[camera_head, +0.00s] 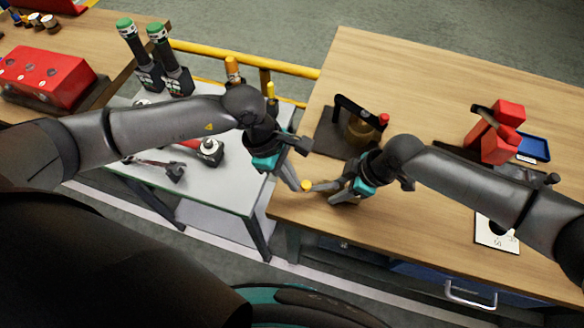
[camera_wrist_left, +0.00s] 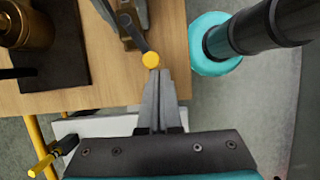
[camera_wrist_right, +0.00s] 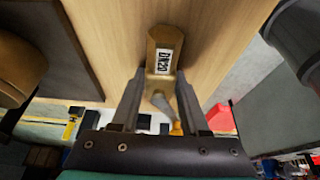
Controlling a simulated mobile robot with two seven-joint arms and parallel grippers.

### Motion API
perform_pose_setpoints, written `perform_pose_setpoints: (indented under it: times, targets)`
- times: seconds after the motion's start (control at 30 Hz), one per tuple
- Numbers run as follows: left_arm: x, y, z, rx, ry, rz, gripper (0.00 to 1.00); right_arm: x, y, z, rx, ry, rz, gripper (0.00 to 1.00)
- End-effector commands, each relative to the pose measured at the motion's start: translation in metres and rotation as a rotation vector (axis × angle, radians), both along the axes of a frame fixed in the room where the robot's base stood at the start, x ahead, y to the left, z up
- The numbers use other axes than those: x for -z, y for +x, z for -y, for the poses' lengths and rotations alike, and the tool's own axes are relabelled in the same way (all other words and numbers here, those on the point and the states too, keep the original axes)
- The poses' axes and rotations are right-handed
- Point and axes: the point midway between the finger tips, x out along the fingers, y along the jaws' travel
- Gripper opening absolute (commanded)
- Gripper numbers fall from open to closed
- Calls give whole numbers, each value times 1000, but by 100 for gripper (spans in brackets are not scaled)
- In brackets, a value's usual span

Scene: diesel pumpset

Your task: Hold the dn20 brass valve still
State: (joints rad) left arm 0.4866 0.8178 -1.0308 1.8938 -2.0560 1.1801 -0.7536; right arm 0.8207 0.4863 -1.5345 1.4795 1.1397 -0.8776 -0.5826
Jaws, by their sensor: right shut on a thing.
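The brass valve (camera_wrist_right: 164,50), labelled DN20, is between the fingers of my right gripper (camera_wrist_right: 160,80), which is shut on it near the table's front edge. The right gripper (camera_head: 338,192) also shows in the head view, where the valve is mostly hidden. My left gripper (camera_wrist_left: 153,76) has its fingers together. Its tips are at a round yellow cap (camera_wrist_left: 151,59) beside the valve; I cannot tell if they touch it. The cap shows in the head view (camera_head: 306,185) between the two grippers.
A dark plate with a brass fitting (camera_head: 360,131) stands behind the grippers on the wooden table (camera_head: 400,80). A red vise-like block (camera_head: 496,140) and a blue tray (camera_head: 533,147) are to the right. A grey side table (camera_head: 225,180) with tools stands left, with a yellow rail (camera_head: 215,52) behind.

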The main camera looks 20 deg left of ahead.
Motion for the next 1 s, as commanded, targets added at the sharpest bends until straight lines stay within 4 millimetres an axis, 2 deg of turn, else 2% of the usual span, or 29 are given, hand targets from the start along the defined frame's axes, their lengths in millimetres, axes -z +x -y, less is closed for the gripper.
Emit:
perform_pose_setpoints:
  times: [0.5, 1.0]
  targets:
    - [-1, -35, 28, -40, -7, -2, 0, 0, 0, -1, 0, 1, 0, 0]
    - [-1, -51, 55, -41, -5, 0, 0, 0, 0, -1, 0, 1, 0, 0]
